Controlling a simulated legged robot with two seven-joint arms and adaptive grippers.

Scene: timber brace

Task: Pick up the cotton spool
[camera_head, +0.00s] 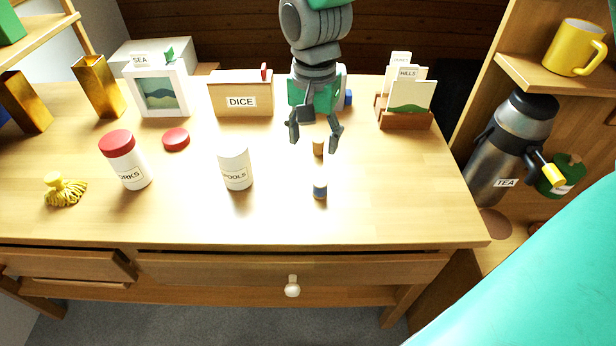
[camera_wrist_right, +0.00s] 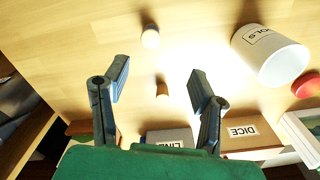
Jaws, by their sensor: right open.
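Two small spools stand upright on the wooden table. One is tan (camera_head: 318,146) and lies under my right gripper; in the right wrist view the tan spool (camera_wrist_right: 162,90) shows between the fingers. The other, with a pale top and a blue band (camera_head: 320,189), stands nearer the front edge; in the right wrist view this spool (camera_wrist_right: 150,38) is beyond the fingertips. I cannot tell which is cotton. My right gripper (camera_head: 314,142) is open and empty, its fingers pointing down; it also shows in the right wrist view (camera_wrist_right: 159,76). My left gripper is out of view.
A white SPOOLS pot (camera_head: 235,167) stands left of the spools. Behind are a DICE box (camera_head: 241,95), a card holder (camera_head: 404,118) and a framed SEA picture (camera_head: 161,92). A red-lidded jar (camera_head: 125,160) and red lid (camera_head: 176,139) are left. The front right tabletop is clear.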

